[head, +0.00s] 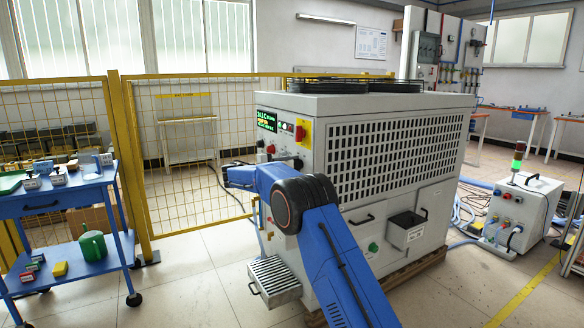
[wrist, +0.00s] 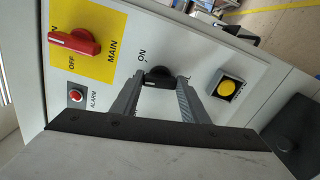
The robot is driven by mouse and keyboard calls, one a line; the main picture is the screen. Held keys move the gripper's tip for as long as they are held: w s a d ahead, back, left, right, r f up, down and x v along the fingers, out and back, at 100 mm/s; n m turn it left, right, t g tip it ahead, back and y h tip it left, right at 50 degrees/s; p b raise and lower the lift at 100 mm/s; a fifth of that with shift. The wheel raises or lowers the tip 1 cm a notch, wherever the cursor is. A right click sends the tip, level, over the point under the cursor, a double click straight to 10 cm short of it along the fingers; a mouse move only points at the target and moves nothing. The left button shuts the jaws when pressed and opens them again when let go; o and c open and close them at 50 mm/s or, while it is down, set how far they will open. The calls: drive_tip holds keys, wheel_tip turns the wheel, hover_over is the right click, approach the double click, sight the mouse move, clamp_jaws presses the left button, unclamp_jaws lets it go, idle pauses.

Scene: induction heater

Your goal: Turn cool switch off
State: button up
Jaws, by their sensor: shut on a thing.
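In the wrist view a black rotary switch (wrist: 159,76) sits on the white panel, with the word ON printed beside it. The rest of its label is hidden, so I cannot read its name. My gripper (wrist: 160,80) has one finger on each side of this knob and is shut on it. The exact angle of the knob is hard to tell. In the head view my blue arm reaches to the front panel of the large grey machine (head: 360,108); the fingertips do not show clearly there.
In the wrist view a red MAIN switch (wrist: 75,42) on a yellow plate, a red ALARM lamp (wrist: 76,96) and a yellow button (wrist: 227,88) lie close around. In the head view a blue cart (head: 75,200) and yellow fence (head: 185,150) stand left; a metal tray (head: 274,280) juts out low.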

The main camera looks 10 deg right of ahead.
idle(0.3)
drive_tip(key=o, duration=1.1)
drive_tip(key=shift+c, duration=0.2)
drive_tip(key=shift+a, duration=0.15)
drive_tip(key=v, duration=1.7)
drive_tip(key=shift+a, duration=0.1)
